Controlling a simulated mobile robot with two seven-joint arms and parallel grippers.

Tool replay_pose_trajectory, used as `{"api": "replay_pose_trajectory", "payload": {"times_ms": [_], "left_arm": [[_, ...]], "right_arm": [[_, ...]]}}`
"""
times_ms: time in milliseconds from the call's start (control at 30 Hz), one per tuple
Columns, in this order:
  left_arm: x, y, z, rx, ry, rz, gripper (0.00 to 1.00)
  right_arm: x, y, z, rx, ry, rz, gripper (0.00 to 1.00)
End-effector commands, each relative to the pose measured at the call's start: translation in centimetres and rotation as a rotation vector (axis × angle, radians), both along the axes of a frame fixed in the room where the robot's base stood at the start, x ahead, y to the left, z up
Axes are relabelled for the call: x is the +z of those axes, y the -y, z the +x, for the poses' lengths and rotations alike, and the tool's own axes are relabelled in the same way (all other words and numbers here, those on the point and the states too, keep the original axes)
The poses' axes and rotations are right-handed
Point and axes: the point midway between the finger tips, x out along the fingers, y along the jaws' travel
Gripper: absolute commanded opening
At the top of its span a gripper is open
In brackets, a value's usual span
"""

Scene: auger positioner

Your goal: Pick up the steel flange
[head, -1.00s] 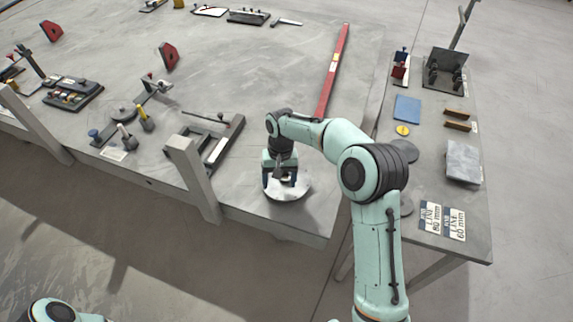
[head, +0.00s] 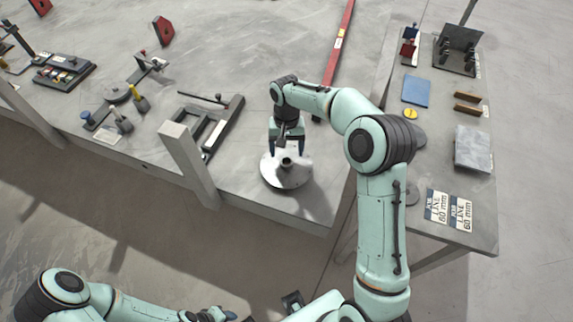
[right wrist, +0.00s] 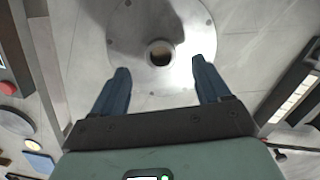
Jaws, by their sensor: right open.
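The steel flange (head: 276,178), a round grey disc with a raised hollow hub (head: 287,163), lies on the large grey table near its front edge. My right gripper (head: 288,150) is open and empty, pointing down beside the hub on its far side in the head view. In the right wrist view, the flange (right wrist: 185,28) fills the top middle. The hub (right wrist: 160,53) sits between the lines of the two dark blue fingers, just beyond their tips, and looks apart from them. Part of my left arm shows at the bottom left of the head view; its fingers are not clear.
A grey upright post (head: 187,160) stands at the table's front edge, left of the flange. A dark frame fixture (head: 215,130) lies behind it. A red bar (head: 338,45) lies behind the gripper. A side table (head: 475,215) with plates and labels stands at right.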

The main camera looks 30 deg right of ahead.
Motion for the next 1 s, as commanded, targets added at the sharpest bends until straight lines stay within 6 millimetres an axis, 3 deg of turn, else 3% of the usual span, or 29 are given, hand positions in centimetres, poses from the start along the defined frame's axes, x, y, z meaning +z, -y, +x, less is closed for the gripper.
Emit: {"api": "replay_pose_trajectory", "payload": {"times_ms": [300, 600, 667, 833, 867, 1000], "left_arm": [[-0.1, 0.0, 0.0, 0.0, 0.0, 0.0, 0.43], [-0.1, 0.0, 0.0, 0.0, 0.0, 0.0, 0.43], [-0.1, 0.0, 0.0, 0.0, 0.0, 0.0, 0.43], [-0.1, 0.0, 0.0, 0.0, 0.0, 0.0, 0.43], [-0.1, 0.0, 0.0, 0.0, 0.0, 0.0, 0.43], [-0.1, 0.0, 0.0, 0.0, 0.0, 0.0, 0.43]], "right_arm": [[-4.4, -0.2, -0.3, 0.0, -0.003, 0.0, 0.76], [-4.9, -0.3, -0.3, 0.0, 0.0, 0.0, 0.76], [-4.9, -0.3, -0.3, 0.0, 0.0, 0.0, 0.6], [-4.9, -0.2, -0.3, 0.0, 0.0, 0.0, 0.05], [-4.9, -0.2, -0.3, 0.0, 0.0, 0.0, 0.0], [-4.7, -0.3, -0.2, 0.0, 0.004, 0.0, 0.0]]}}
